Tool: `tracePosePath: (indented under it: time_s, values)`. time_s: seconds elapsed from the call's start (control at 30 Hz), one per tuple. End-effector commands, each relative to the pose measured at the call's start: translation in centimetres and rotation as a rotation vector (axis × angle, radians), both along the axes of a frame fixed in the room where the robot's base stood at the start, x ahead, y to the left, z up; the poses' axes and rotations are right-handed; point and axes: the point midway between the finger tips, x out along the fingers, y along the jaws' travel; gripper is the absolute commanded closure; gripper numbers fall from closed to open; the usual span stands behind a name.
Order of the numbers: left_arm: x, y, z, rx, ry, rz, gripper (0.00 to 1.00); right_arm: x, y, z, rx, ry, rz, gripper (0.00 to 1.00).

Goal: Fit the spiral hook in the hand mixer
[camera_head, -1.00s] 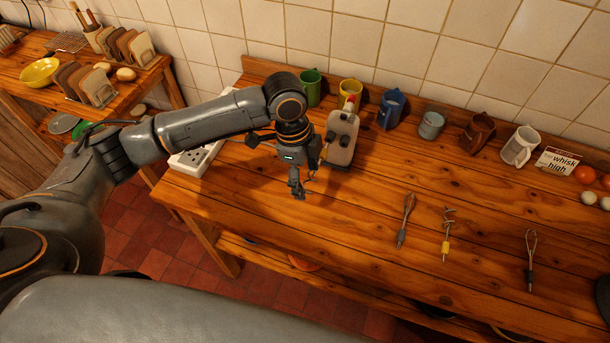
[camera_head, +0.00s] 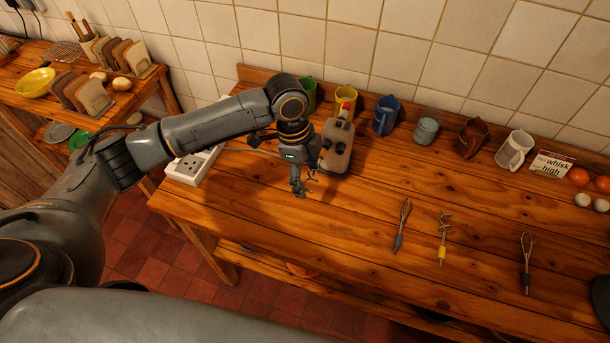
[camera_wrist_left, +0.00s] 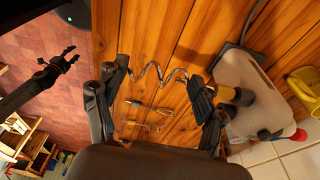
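The hand mixer (camera_head: 338,148) is a pale beige block standing on the table below the yellow mug. It also shows in the left wrist view (camera_wrist_left: 252,78). A silver spiral hook (camera_wrist_left: 157,74) lies between my left gripper's fingers in the wrist view. My right gripper (camera_wrist_left: 72,56) appears open and empty over the floor.
A whisk (camera_head: 402,222), a twisted tool with a yellow collar (camera_head: 443,240) and another whisk (camera_head: 526,262) lie to the right. Several mugs line the back, including a blue one (camera_head: 386,117). A sign (camera_head: 551,164) reads "whisk high". A power strip (camera_head: 193,166) is left.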

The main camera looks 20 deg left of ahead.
Motion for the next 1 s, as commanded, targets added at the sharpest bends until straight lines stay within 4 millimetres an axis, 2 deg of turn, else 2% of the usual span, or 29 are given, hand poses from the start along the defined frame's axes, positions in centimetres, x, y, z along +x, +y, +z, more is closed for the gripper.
tracePosePath:
  time_s: [0.03, 0.1, 0.13, 0.43, 0.57, 0.67, 1.0]
  values:
    - [0.0, 0.0, 0.0, -0.001, 0.001, -0.001, 0.20, 0.0, 0.0, 0.0, 0.000, 0.000, 0.000, 0.60]
    - [-0.1, 0.0, 0.0, -0.001, 0.001, -0.001, 0.06, 0.0, 0.0, 0.0, 0.000, 0.000, 0.000, 0.60]
    - [-0.1, 0.0, 0.0, -0.001, 0.001, -0.001, 0.04, 0.0, 0.0, 0.0, 0.000, 0.000, 0.000, 0.60]
    - [-0.1, 0.0, 0.0, 0.000, 0.001, 0.000, 0.04, 0.0, -0.1, 0.0, -0.001, 0.000, 0.001, 0.60]
    - [0.0, 0.1, 0.6, 0.000, 0.000, 0.000, 0.04, 0.0, -0.2, 0.0, -0.002, 0.000, 0.002, 0.60]
    - [0.0, 0.4, 2.0, -0.001, -0.002, 0.000, 0.04, 0.0, -0.2, 0.0, -0.002, 0.000, 0.001, 0.60]
    - [0.0, 1.5, 8.9, 0.000, -0.002, -0.001, 0.04, 0.0, -0.1, 0.0, -0.001, 0.001, 0.001, 0.60]
